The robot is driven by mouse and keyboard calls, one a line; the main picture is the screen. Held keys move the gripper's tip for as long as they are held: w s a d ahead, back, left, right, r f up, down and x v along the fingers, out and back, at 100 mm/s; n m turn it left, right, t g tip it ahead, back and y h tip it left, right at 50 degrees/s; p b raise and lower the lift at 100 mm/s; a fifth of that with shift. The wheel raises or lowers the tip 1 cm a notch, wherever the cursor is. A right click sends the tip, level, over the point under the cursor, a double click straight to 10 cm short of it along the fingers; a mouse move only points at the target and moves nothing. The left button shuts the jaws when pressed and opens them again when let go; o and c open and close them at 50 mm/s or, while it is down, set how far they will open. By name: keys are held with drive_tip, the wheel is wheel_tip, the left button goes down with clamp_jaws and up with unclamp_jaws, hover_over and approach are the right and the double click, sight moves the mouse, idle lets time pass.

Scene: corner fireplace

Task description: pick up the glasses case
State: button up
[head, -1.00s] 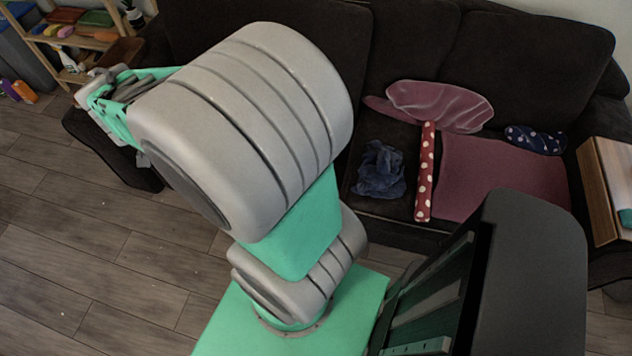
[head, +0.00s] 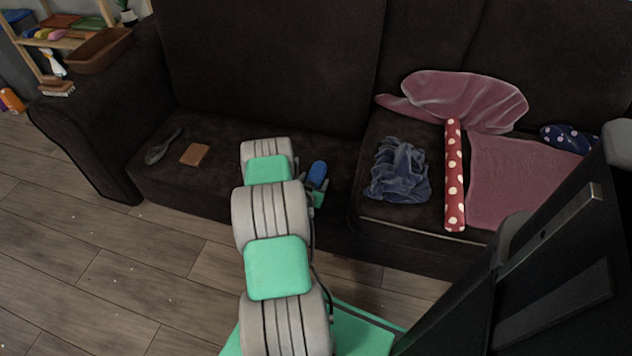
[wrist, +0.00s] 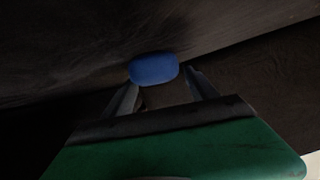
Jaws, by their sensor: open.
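A blue rounded case, which looks like the glasses case (head: 317,174), lies on the dark sofa seat just right of my arm's end in the head view. In the wrist view the blue case (wrist: 154,69) lies ahead of my gripper (wrist: 163,80), across the gap between its two fingertips. The fingers are spread apart with the case not clamped. Whether a fingertip touches it I cannot tell. In the head view my gripper is mostly hidden behind my own arm.
On the sofa seat (head: 225,135) lie a brown flat item (head: 194,155) and a dark grey object (head: 163,146) to the left. To the right are a crumpled blue cloth (head: 398,172), a red dotted roll (head: 454,178) and pink fabric (head: 465,100). The sofa backrest rises behind.

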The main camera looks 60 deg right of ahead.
sight(314, 180)
drive_tip(key=b+x, duration=0.1)
drive_tip(key=x, duration=0.2)
drive_tip(key=shift+s+f, duration=0.1)
drive_tip(key=shift+f, duration=0.1)
drive_tip(key=shift+d, duration=0.3)
drive_tip(key=c, duration=1.2)
